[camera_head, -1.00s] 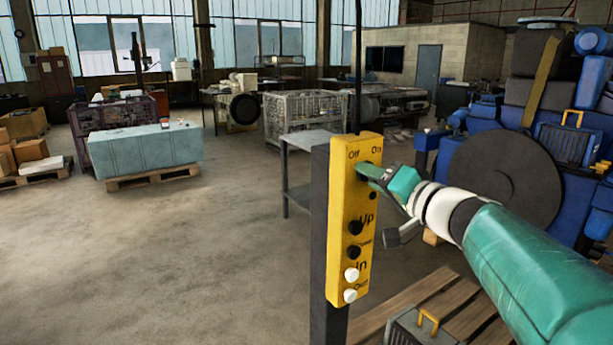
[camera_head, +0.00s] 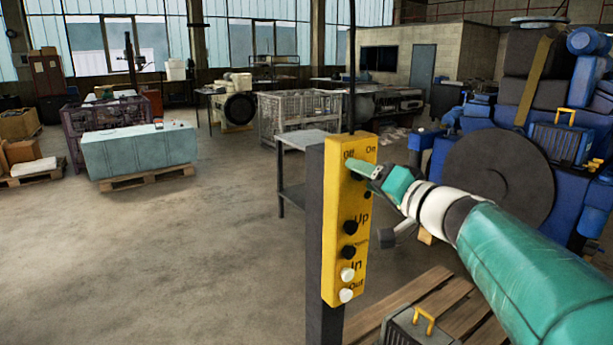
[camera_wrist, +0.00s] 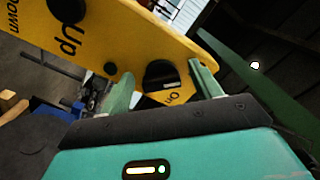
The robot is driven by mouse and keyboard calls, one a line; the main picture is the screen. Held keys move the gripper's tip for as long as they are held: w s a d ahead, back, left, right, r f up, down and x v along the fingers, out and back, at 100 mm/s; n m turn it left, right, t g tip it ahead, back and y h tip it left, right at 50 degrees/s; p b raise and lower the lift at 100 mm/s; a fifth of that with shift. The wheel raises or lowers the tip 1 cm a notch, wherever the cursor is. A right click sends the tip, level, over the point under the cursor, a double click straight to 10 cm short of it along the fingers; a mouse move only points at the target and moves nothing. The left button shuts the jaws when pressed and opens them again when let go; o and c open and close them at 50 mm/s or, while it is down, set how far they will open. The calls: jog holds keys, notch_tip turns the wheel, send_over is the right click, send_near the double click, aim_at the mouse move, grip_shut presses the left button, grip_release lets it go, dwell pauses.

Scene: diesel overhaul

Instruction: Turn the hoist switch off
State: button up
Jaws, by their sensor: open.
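The yellow hoist control box (camera_head: 343,275) stands upright on a dark post. Near its top are the labels Off and On. In the wrist view the black round switch knob (camera_wrist: 160,75) sits between the two spread fingers of my gripper (camera_wrist: 162,72), next to the On label. The fingers are open, one on each side of the knob. I cannot tell whether they touch it or which way it points.
Below the switch are black and white buttons (camera_head: 347,274) marked Up, In and Out, with one label unclear. A wooden pallet (camera_head: 440,305) lies at the lower right. Blue machinery (camera_head: 560,185) stands at right. Open concrete floor lies to the left.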

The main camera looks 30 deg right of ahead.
jog(key=s, duration=1.4)
jog(key=shift+d, duration=0.2)
jog(key=shift+w, duration=0.1)
jog(key=w+a+f+n+g+y, duration=0.2)
jog(key=w+a+f+g, duration=0.15)
jog(key=a+f, duration=0.4)
jog(key=w+a+f+n+g+y, duration=0.2)
jog(key=w+a+f+g, duration=0.15)
jog(key=a, duration=0.65)
jog(key=s+a+f+n+g+h, duration=0.4)
jog(key=a+f+g, duration=0.1)
jog(key=a+f, duration=0.4)
notch_tip(320, 180, down, 2)
jog(key=shift+a+f+n+h, duration=0.1)
jog(key=shift+a+n+h, duration=0.2)
jog(key=shift+a, duration=0.05)
jog(key=shift+s, duration=0.1)
